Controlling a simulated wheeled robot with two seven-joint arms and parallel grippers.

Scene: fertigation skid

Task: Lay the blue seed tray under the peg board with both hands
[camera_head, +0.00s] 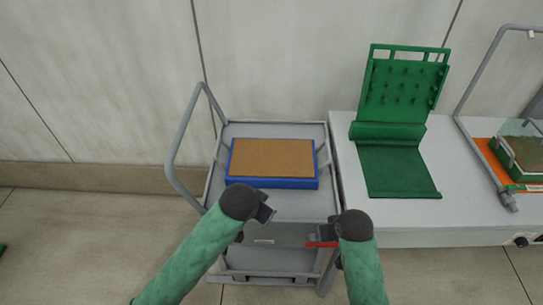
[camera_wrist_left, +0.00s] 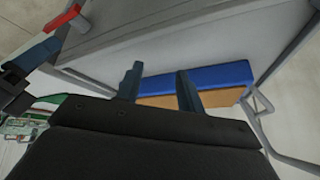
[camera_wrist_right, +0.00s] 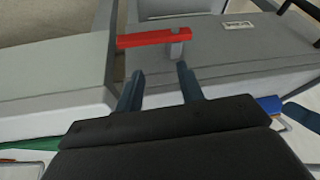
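The blue seed tray (camera_head: 272,182), filled level with brown soil, lies on the top shelf of a grey cart. It also shows in the left wrist view (camera_wrist_left: 215,77) and as a small blue corner in the right wrist view (camera_wrist_right: 270,105). The green peg board (camera_head: 403,88) stands raised at the back of a white bench, with a flat green base (camera_head: 395,170) in front of it. My left gripper (camera_head: 268,213) is open and empty in front of the tray. My right gripper (camera_head: 328,236) is open and empty at the cart's front right, near a red lever.
The grey cart (camera_head: 230,210) has a tall handle (camera_head: 180,140) on its left and stands close beside the white bench (camera_head: 465,205). The red lever (camera_head: 321,244) is on the cart's front. A second green tray (camera_head: 522,158) sits under a grey frame at the right.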

